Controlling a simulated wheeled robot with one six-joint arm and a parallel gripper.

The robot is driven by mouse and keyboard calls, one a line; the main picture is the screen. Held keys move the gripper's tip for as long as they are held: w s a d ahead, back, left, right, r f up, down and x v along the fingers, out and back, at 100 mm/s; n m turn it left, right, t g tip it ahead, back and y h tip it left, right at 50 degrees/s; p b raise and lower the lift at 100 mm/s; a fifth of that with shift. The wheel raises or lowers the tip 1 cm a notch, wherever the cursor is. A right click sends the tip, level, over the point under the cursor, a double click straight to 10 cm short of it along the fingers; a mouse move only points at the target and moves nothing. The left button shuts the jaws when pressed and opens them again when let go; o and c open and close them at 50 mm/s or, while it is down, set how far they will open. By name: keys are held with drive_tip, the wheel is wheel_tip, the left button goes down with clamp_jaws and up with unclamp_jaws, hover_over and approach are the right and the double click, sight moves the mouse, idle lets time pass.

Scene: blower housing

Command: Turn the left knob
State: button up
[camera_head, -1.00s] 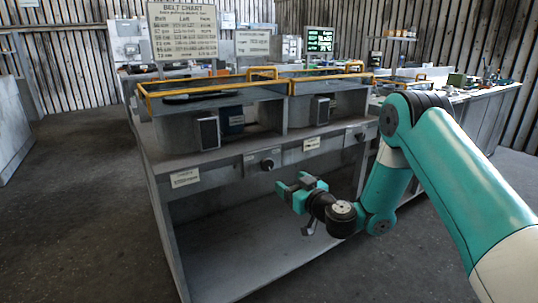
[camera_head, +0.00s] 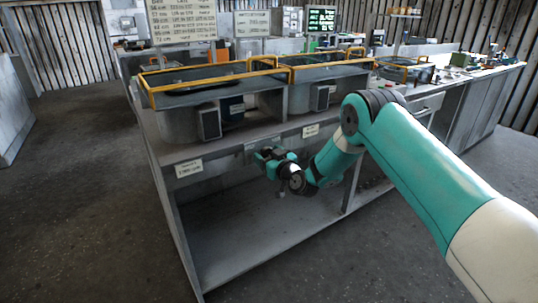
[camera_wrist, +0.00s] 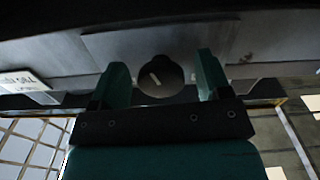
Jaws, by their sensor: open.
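In the wrist view a dark round knob (camera_wrist: 160,77) with a pale pointer mark sits on a grey panel. The mark lies at a slant. My gripper (camera_wrist: 162,68) has its two teal fingers apart, one on each side of the knob, with a visible gap at both sides. In the head view my gripper (camera_head: 262,154) is at the front panel (camera_head: 228,155) of the left bench section and hides the left knob. My arm covers the place of the right knob.
White labels (camera_head: 189,167) (camera_head: 310,131) are on the panel. Yellow rails (camera_head: 200,78) edge the blower housings above. The open shelf (camera_head: 250,235) below is empty near the gripper. A belt chart board (camera_head: 182,22) stands behind.

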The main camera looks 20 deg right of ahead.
drive_tip(key=shift+c, duration=0.5)
drive_tip(key=c, duration=0.8)
drive_tip(key=shift+c, duration=0.2)
drive_tip(key=m+b, duration=0.1)
drive_tip(key=m, duration=0.1)
drive_tip(key=shift+f+m, duration=0.1)
drive_tip(key=shift+m, duration=0.3)
drive_tip(key=shift+a+m+b, duration=0.1)
drive_tip(key=shift+m+b, duration=0.5)
drive_tip(key=shift+m, duration=1.6)
drive_tip(key=o, duration=0.9)
